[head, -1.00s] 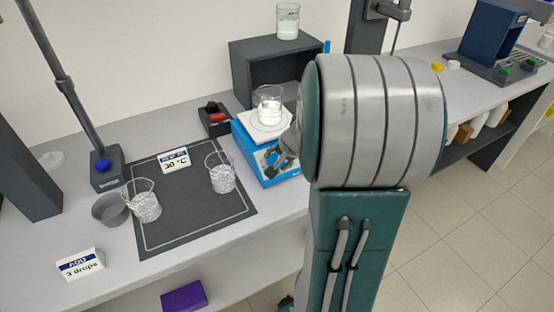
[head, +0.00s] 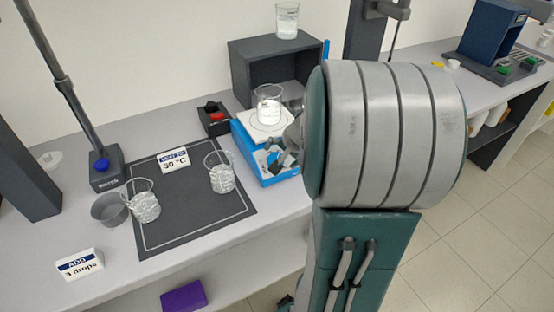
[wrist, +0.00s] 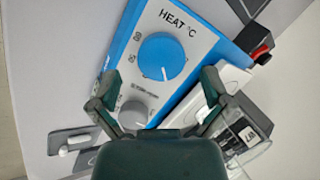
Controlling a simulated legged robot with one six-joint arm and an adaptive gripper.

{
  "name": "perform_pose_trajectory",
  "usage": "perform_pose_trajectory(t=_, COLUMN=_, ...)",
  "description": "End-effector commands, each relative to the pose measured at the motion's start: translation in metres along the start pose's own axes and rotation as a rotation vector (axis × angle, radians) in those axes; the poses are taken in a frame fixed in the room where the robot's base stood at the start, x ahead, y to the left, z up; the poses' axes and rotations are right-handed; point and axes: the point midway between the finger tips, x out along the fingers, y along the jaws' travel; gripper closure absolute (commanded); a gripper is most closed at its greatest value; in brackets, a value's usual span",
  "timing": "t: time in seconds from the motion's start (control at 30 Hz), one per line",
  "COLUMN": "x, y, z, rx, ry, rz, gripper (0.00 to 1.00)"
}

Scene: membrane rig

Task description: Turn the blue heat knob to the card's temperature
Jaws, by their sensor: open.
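The hotplate (head: 270,165) has a blue body and white top. Its blue heat knob (wrist: 161,56) shows whole in the wrist view on the white "HEAT °C" panel (wrist: 185,25). A white mark on the knob points to the picture's bottom; the scale figures are too small to read surely. The card (head: 174,160) reads "30 °C" and stands at the mat's back edge. My gripper (wrist: 160,82) is open and empty, its fingers either side below the knob in the picture and apart from it. In the head view my gripper (head: 287,152) is at the hotplate's front, partly hidden by my arm.
A beaker (head: 269,105) stands on the hotplate. Two beakers (head: 220,173) (head: 143,201) stand at the dark mat (head: 185,215). A grey knob (wrist: 133,113) sits below the heat knob in the wrist view. A dark box with a red part (head: 214,118) stands left of the hotplate.

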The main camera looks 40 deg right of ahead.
Motion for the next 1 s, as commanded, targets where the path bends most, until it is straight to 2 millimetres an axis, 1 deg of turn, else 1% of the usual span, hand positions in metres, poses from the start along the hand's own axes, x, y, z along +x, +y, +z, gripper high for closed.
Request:
perform_pose_trajectory(t=0.03, x=-0.012, y=0.000, z=-0.001, rx=0.000, ry=0.006, rz=-0.002, gripper=0.01)
perform_pose_trajectory(t=0.2, x=-0.049, y=0.000, z=-0.001, rx=0.000, ry=0.006, rz=-0.002, gripper=0.01)
perform_pose_trajectory(t=0.3, x=-0.067, y=0.000, z=0.000, rx=0.001, ry=0.004, rz=0.000, gripper=0.01)
perform_pose_trajectory(t=0.4, x=-0.081, y=0.001, z=-0.001, rx=0.001, ry=0.003, rz=0.000, gripper=0.01)
perform_pose_trajectory(t=0.5, x=-0.089, y=0.001, z=0.000, rx=0.001, ry=0.000, rz=0.001, gripper=0.01)
perform_pose_trajectory(t=0.6, x=-0.092, y=0.000, z=0.000, rx=0.001, ry=-0.001, rz=0.001, gripper=0.01)
perform_pose_trajectory(t=1.0, x=-0.092, y=0.001, z=0.000, rx=0.001, ry=-0.002, rz=0.001, gripper=0.01)
